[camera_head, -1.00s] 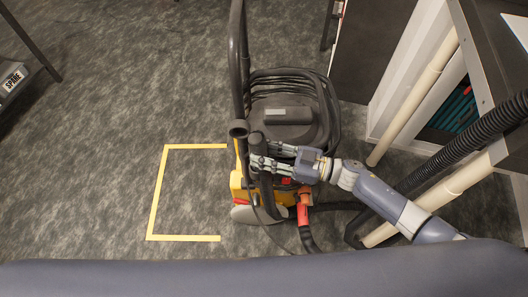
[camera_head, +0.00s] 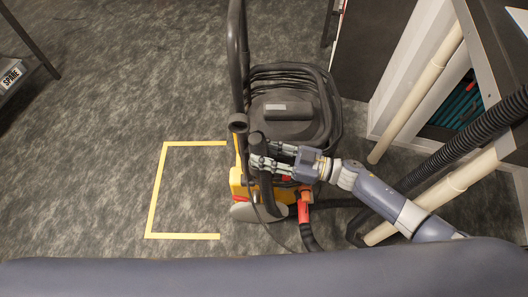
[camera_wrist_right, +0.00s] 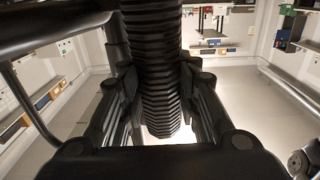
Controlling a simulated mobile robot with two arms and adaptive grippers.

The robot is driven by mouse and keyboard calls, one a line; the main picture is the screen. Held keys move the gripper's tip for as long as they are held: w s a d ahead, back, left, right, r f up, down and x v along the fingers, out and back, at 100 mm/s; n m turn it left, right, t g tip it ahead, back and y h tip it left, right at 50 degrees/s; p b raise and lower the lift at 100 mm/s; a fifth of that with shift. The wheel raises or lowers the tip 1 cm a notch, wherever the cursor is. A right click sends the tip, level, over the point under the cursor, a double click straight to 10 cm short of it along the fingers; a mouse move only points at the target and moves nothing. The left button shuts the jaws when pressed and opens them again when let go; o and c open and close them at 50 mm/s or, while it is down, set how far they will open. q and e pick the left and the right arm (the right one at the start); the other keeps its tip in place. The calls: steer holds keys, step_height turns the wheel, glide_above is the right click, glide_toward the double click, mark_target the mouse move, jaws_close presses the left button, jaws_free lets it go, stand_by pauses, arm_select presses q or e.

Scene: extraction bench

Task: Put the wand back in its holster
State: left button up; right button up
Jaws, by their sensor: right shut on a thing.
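The wand (camera_head: 264,185) is a dark, roughly upright shaft in front of the black and yellow washer. My right gripper (camera_head: 262,163) is shut on it near its top. In the right wrist view my right gripper (camera_wrist_right: 160,120) has its fingers on either side of the wand's black ribbed grip (camera_wrist_right: 158,75). What seems to be the holster (camera_head: 238,123), a dark open-topped tube, stands on the washer just left of the wand top. The wand appears beside it, not inside. The wand's lower end is unclear. My left gripper is not in view.
The washer (camera_head: 290,125) has a tall handle (camera_head: 236,50) and coiled black hose. Yellow floor tape (camera_head: 157,190) lies to its left, with open floor beyond. Pale pipes (camera_head: 420,90), a ribbed black hose (camera_head: 480,130) and a cabinet crowd the right side.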

steer(key=shift+f+b, duration=0.45)
steer(key=shift+f, duration=0.2)
steer(key=o, duration=1.2)
steer(key=shift+o, duration=0.2)
steer(key=v, duration=1.2)
